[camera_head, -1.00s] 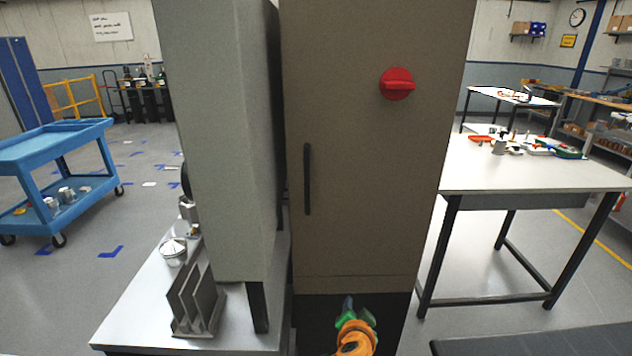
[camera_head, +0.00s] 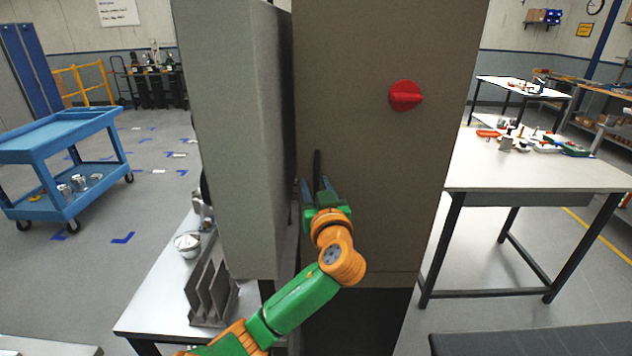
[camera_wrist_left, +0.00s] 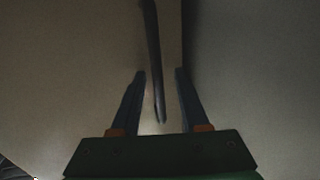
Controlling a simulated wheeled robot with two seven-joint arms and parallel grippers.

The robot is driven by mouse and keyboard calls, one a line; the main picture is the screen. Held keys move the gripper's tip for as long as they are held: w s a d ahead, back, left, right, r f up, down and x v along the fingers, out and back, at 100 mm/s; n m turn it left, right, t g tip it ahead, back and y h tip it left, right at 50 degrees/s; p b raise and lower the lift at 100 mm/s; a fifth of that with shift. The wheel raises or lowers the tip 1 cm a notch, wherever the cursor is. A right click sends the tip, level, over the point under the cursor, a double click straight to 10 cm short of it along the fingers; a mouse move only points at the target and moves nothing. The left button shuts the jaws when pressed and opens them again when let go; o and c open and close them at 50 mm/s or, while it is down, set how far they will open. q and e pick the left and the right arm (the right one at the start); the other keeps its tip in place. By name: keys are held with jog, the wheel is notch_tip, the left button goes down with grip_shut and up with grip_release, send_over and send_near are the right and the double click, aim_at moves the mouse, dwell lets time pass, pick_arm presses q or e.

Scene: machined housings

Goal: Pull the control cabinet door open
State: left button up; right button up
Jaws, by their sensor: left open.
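The control cabinet door (camera_head: 360,140) is a tall brown-grey panel, and it looks shut. A dark vertical handle bar (camera_head: 317,165) is on its left side, and a red knob (camera_head: 405,96) is at the upper right. My left gripper (camera_head: 318,187) is open at the handle's lower part and hides its lower end. In the left wrist view the handle (camera_wrist_left: 155,70) runs down between the two spread fingers (camera_wrist_left: 158,80); I cannot tell whether either touches it. My right gripper is not in view.
A grey cabinet (camera_head: 235,140) stands close on the left, above a bench (camera_head: 160,305) with a metal rack (camera_head: 212,285). A white worktable (camera_head: 535,170) is at the right, and a blue cart (camera_head: 60,140) at the far left.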

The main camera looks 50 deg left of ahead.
pick_arm(q)
jog(key=shift+d, duration=0.1)
grip_shut()
dwell(1.2)
